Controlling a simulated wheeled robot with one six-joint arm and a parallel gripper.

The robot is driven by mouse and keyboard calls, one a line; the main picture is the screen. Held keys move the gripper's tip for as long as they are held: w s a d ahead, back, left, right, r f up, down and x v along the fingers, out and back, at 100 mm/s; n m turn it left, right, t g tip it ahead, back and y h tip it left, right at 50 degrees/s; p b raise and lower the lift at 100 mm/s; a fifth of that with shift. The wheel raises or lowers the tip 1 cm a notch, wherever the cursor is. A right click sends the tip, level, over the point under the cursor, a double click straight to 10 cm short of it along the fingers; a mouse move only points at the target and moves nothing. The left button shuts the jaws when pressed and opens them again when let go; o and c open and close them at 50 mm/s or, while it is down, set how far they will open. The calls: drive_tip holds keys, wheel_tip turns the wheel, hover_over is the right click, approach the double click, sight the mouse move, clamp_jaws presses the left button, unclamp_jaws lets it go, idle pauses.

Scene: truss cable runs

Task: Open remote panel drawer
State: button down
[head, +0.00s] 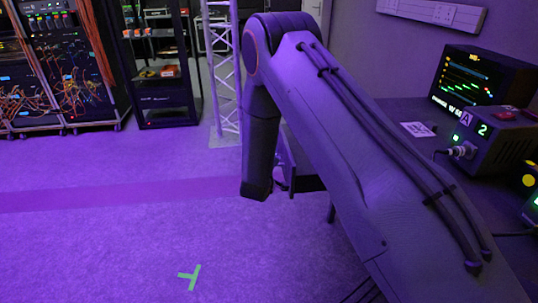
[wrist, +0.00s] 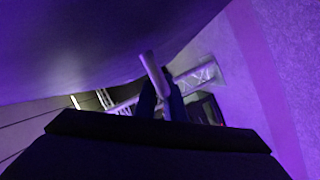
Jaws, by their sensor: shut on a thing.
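In the wrist view, my gripper (wrist: 162,103) shows as two dark fingers closed around a pale rounded bar, which looks like the drawer handle (wrist: 150,68). The bar slants up from between the fingers toward a broad smooth surface (wrist: 90,50) that fills the upper left; I cannot tell whether that is the drawer front. In the head view, my arm hides most of the gripper and handle. A dark flat part (head: 308,184) shows just beside the arm's end, below the desk edge; I cannot tell how far the drawer is out.
The desk (head: 400,110) on the right carries a monitor (head: 480,77), a box marked A and 2 (head: 492,138) and a white card (head: 418,129). Cabled racks (head: 60,75) and a truss tower (head: 222,75) stand at the back.

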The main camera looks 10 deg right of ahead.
drive_tip(key=c, duration=2.1)
unclamp_jaws()
drive_tip(key=shift+s+a, duration=0.1)
drive_tip(key=v, duration=0.7)
drive_tip(key=shift+s+r, duration=0.15)
drive_tip(key=shift+s, duration=0.1)
